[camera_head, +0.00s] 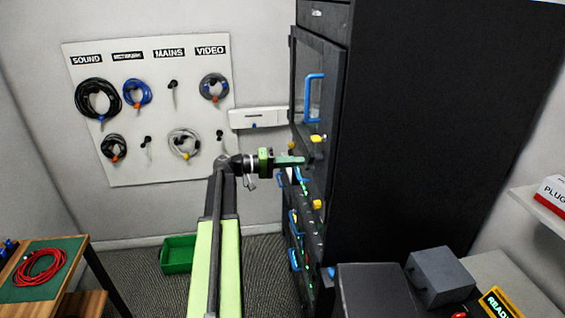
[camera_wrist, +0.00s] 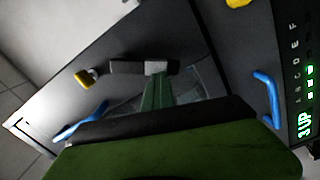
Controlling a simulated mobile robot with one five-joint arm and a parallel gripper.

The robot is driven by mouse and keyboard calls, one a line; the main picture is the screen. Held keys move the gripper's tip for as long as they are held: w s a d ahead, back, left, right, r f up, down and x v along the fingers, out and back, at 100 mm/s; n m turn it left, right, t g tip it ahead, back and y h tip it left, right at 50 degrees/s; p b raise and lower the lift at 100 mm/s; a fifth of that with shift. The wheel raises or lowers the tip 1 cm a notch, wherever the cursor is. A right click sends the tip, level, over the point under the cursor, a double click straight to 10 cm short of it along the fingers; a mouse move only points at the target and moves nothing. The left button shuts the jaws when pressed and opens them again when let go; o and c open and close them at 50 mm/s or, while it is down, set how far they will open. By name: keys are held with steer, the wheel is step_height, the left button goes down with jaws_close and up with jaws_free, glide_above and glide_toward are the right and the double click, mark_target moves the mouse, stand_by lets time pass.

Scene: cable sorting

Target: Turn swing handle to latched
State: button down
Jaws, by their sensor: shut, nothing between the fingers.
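The swing handle (camera_wrist: 125,67) appears to be the short dark bar with a light grey block on the dark cabinet front in the wrist view. It lies roughly crosswise in that picture. My gripper (camera_wrist: 158,82) is shut and empty, its green fingertips right at the grey block; I cannot tell whether they touch it. In the head view my gripper (camera_head: 303,160) reaches right to the front of the tall dark cabinet (camera_head: 420,120). The swing handle is not clear there. Whether it is latched I cannot tell.
A yellow knob (camera_wrist: 87,78) and blue pull handles (camera_wrist: 267,95) sit near the fingers. A larger blue handle (camera_head: 313,97) is on the cabinet door above. A cable board (camera_head: 150,110) hangs behind; a green bin (camera_head: 177,258) and a table with red cable (camera_head: 40,267) are left.

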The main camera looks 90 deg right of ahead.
steer(key=shift+s+a, duration=0.2)
steer(key=shift+s, duration=0.2)
stand_by(0.8)
